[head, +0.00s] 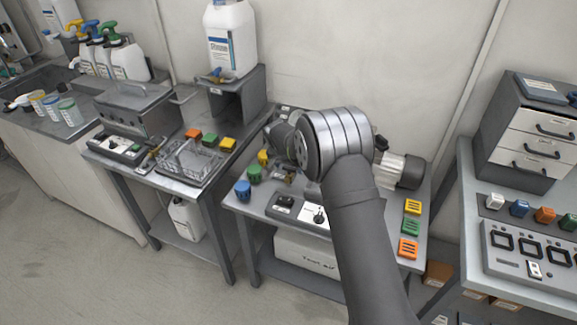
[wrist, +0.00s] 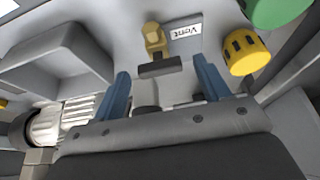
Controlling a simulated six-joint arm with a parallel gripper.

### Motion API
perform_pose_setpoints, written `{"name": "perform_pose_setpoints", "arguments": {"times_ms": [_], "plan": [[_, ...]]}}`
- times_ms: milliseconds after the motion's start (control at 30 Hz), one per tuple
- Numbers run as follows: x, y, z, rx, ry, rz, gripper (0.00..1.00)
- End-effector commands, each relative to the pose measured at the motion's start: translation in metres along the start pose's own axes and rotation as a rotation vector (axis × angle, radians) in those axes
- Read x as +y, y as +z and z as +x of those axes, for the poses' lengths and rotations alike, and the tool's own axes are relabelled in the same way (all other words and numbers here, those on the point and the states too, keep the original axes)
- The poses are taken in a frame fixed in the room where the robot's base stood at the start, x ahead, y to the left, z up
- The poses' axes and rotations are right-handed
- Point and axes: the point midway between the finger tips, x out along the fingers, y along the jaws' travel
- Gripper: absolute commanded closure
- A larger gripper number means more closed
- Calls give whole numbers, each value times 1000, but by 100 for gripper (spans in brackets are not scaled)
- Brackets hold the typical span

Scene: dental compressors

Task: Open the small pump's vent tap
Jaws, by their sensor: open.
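The vent tap (wrist: 154,38) is a yellow-brass fitting with a dark grey bar (wrist: 160,67) across its near end. It shows in the wrist view beside a white label reading "Vent" (wrist: 186,31). My gripper (wrist: 160,70) is open, with one blue finger on each side of the bar. The fingers look apart from it; the remaining depth is hard to judge. The bar lies roughly along the line between the fingers. A ribbed silver motor (head: 391,170) with a dark end stands on the table in the head view. My arm hides the tap area and fingers there.
A yellow knob-like cap (wrist: 245,52) and a green one (wrist: 275,10) are close to the right finger.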

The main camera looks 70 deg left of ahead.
Motion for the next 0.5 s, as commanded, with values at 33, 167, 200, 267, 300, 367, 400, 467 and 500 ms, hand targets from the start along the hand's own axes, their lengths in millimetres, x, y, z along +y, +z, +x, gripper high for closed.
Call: {"name": "perform_pose_setpoints", "arguments": {"times_ms": [33, 167, 200, 267, 300, 367, 400, 467, 500], "plan": [[0, 0, 0, 0, 0, 0, 31], [0, 0, 0, 0, 0, 0, 31], [0, 0, 0, 0, 0, 0, 31], [0, 0, 0, 0, 0, 0, 39], [0, 0, 0, 0, 0, 0, 47], [0, 0, 0, 0, 0, 0, 58], [0, 0, 0, 0, 0, 0, 66], [0, 0, 0, 0, 0, 0, 76], [0, 0, 0, 0, 0, 0, 76]]}}
